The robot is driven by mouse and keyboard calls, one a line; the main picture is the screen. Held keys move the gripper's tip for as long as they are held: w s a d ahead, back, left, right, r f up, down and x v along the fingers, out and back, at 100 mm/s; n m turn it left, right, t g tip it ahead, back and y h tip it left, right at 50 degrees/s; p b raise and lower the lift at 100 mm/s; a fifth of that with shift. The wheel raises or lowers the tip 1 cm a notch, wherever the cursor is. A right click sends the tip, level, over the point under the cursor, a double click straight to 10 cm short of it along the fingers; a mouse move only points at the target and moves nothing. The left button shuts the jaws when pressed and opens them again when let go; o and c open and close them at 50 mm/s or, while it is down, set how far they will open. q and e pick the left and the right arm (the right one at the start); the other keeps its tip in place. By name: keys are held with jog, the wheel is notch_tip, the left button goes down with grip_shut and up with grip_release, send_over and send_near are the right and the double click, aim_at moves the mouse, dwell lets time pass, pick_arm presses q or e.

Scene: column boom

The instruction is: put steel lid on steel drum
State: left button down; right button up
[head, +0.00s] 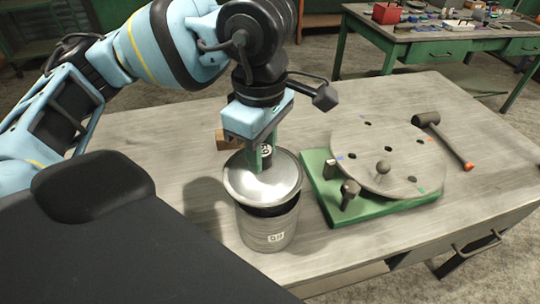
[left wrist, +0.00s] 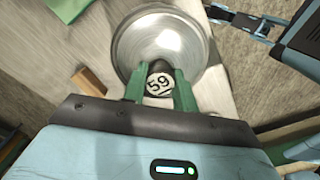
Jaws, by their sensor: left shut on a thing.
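The steel lid (head: 255,186) is a shiny round disc with a raised rim. It is over the mouth of the steel drum (head: 268,230), with a dark gap showing between them at the front. I cannot tell whether the lid touches the drum. My left gripper (head: 262,160) points down and is shut on the lid's knob, which bears the number 59. In the left wrist view the green fingers (left wrist: 160,90) close on the knob, and the lid (left wrist: 150,35) spreads out beyond them. The drum has a small white label on its front.
A green base with a round grey plate (head: 350,150) and pegs stands right of the drum. A mallet (head: 445,138) lies behind it. A wooden block (head: 228,139) lies behind the lid. The bench (head: 140,140) is clear at left. Another cluttered table (head: 440,40) stands behind.

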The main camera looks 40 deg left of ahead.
aim_at(265, 164)
pick_arm(q)
jog(key=w+f, duration=0.1)
jog(key=f, duration=0.1)
jog(key=w+f+b, duration=0.1)
jog(key=shift+a+f, duration=0.1)
jog(key=shift+f, duration=0.25)
jog(key=shift+s+f+b, duration=0.1)
jog(key=shift+f+b, duration=0.15)
jog(key=shift+b, duration=0.15)
jog(key=shift+s+r, duration=0.3)
jog(key=shift+s, duration=0.25)
jog(key=shift+w+f, duration=0.35)
jog(key=shift+s+f, duration=0.15)
pick_arm(e)
jog(key=f, duration=0.2)
jog(key=shift+s+d+f, duration=0.15)
jog(key=shift+s+f, duration=0.2)
pick_arm(q)
jog(key=shift+f+b, duration=0.25)
jog(key=shift+b, duration=0.05)
jog(key=c, duration=1.4)
grip_release()
jog(key=shift+o, duration=1.4)
jog(key=shift+r, duration=0.1)
pick_arm(e)
jog(key=shift+s+f+g, duration=0.25)
jog(key=shift+s+g, duration=0.05)
jog(key=shift+s, duration=0.15)
